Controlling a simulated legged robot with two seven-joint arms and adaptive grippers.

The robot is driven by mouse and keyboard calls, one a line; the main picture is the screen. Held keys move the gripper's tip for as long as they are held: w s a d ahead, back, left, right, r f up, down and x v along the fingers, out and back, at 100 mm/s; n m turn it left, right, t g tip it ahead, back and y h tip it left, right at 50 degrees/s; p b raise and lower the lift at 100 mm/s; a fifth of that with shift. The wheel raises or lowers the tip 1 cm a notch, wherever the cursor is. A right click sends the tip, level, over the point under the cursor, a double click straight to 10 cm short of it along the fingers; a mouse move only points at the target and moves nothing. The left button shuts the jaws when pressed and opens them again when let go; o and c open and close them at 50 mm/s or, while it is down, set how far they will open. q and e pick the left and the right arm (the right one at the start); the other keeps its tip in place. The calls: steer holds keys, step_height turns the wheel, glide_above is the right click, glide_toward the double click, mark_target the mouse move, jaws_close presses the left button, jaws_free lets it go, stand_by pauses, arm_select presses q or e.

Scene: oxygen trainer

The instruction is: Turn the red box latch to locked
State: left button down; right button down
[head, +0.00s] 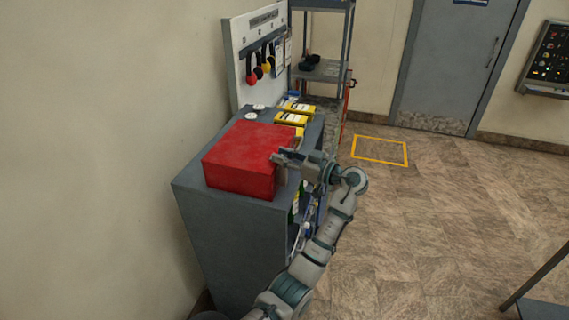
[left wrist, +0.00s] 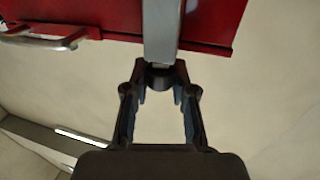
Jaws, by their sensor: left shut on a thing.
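The red box (head: 245,158) sits on top of the grey cabinet (head: 200,190). In the left wrist view the red box (left wrist: 120,14) fills the top edge. A grey metal bar that looks like its latch (left wrist: 161,32) hangs over the box's edge, its lower end at my fingertips. My left gripper (head: 281,156) is at the right side of the box in the head view. In the left wrist view my left gripper (left wrist: 161,82) is shut on the end of this latch. The latch is mostly hidden by my gripper in the head view. My right gripper is not in view.
A silver handle (left wrist: 45,38) sticks out from the box left of the latch. Yellow boxes (head: 291,120) stand behind the red box on the cabinet. A board with hanging ear muffs (head: 262,62) and a shelf rack (head: 320,70) stand behind. The floor to the right is open.

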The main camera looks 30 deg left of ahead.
arm_select(q)
steer(key=shift+n+g+b, duration=0.4)
steer(key=shift+n+g, duration=0.8)
steer(key=shift+g, duration=0.7)
steer(key=shift+g+h, duration=0.3)
steer(key=c, duration=0.9)
jaws_free()
steer(key=shift+w, duration=0.15)
steer(key=shift+d, duration=0.2)
steer(key=v, duration=0.7)
steer(key=shift+w+d+f, duration=0.1)
steer(key=shift+w+d, duration=0.05)
